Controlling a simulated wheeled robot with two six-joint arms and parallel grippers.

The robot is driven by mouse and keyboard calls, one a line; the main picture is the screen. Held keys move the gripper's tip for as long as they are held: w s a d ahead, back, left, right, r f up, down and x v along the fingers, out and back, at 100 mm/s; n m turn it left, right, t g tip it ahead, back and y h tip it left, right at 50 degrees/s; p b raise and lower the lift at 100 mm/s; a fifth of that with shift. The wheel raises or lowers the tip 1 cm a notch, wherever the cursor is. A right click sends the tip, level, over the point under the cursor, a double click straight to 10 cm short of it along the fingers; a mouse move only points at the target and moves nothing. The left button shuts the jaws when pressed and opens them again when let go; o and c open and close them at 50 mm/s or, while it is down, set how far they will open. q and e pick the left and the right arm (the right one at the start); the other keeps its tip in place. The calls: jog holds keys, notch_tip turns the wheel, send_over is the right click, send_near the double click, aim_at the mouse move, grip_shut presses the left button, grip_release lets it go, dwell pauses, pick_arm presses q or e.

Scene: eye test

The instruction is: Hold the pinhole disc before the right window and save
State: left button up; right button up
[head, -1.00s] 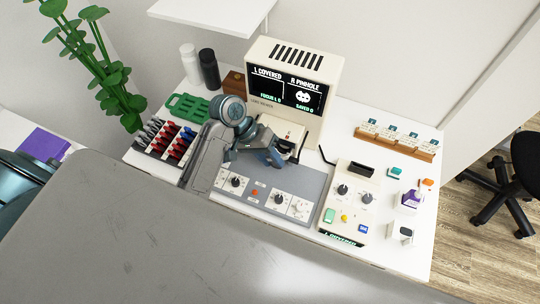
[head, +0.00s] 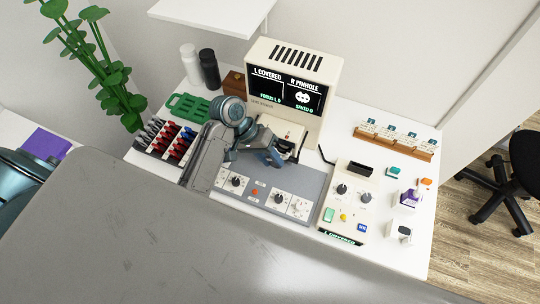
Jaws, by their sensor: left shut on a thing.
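My left gripper (head: 278,158) reaches in from the left and is shut just below the test unit's screen, at the unit's front. It appears to hold the pinhole disc, which is mostly hidden by the fingers and too small to make out. The screen (head: 287,90) reads "L COVERED" and "R PINHOLE", with a round white picture on the right half, and "SAVED 0" at the bottom. The windows are hidden from this side. A cream control box (head: 347,203) with knobs and green, yellow and blue buttons stands to the right. My right gripper is out of view.
A grey panel (head: 255,207) with dials and a red button lies before the unit. A rack of red and blue-handled pieces (head: 170,141), a green holder (head: 188,107) and two bottles stand left. A wooden rack (head: 396,143) and small items stand right.

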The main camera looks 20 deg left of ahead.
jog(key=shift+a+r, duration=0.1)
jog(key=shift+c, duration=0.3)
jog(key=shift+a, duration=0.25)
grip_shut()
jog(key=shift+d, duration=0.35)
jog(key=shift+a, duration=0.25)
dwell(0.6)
